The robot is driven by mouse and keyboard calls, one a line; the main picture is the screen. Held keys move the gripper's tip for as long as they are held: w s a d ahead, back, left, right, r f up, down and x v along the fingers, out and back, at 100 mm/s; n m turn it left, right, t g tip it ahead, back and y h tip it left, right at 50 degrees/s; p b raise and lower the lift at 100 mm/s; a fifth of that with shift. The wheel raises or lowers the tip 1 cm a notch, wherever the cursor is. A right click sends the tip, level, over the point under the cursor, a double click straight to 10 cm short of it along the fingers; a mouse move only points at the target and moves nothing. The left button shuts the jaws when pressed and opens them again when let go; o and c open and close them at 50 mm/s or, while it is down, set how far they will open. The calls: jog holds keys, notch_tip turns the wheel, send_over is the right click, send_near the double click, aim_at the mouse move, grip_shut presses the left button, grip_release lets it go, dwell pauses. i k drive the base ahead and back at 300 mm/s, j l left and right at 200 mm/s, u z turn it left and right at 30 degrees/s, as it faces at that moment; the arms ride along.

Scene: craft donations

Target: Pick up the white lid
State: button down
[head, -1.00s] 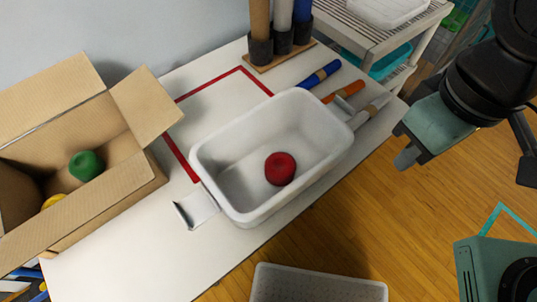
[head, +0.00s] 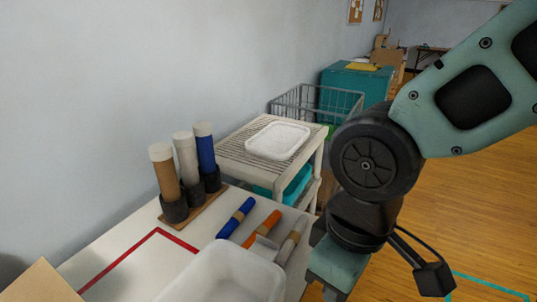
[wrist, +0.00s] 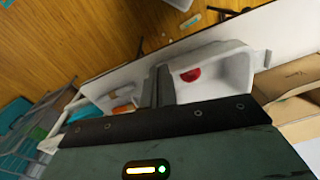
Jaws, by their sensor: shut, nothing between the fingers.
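The white lid (head: 278,140) is a flat, rounded rectangle with a raised rim. It lies on the slatted top of a small white shelf unit (head: 232,152) in the head view. My gripper (wrist: 160,74) shows in the wrist view with its two dark fingers together and nothing between them. It points down over the table side, near the white bin. In the head view the hand is at the lower right, nearer than the lid and well apart from it; its fingertips are not clearly visible there.
A white bin (head: 225,278) stands on the table, with a red object (wrist: 190,75) inside. Blue (head: 236,217), orange (head: 262,228) and pale rolls lie beside it. A wire basket (head: 318,103) is behind the shelf.

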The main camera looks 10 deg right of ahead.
aim_at(279, 141)
jog(key=i+l+u, duration=0.1)
jog(key=u, duration=0.35)
jog(key=i+l+u, duration=0.1)
jog(key=l+u, duration=0.2)
jog(key=u, duration=0.2)
jog(key=i+l+u, duration=0.15)
jog(key=l, duration=0.35)
jog(key=i+l+u, duration=0.1)
jog(key=l, duration=0.4)
jog(key=i+l+u, duration=0.15)
jog(key=l, duration=0.35)
jog(key=l+u, duration=0.15)
jog(key=l, duration=0.35)
jog(key=i+l, duration=0.15)
jog(key=l, duration=0.2)
jog(key=i+l, duration=0.15)
jog(key=l, duration=0.15)
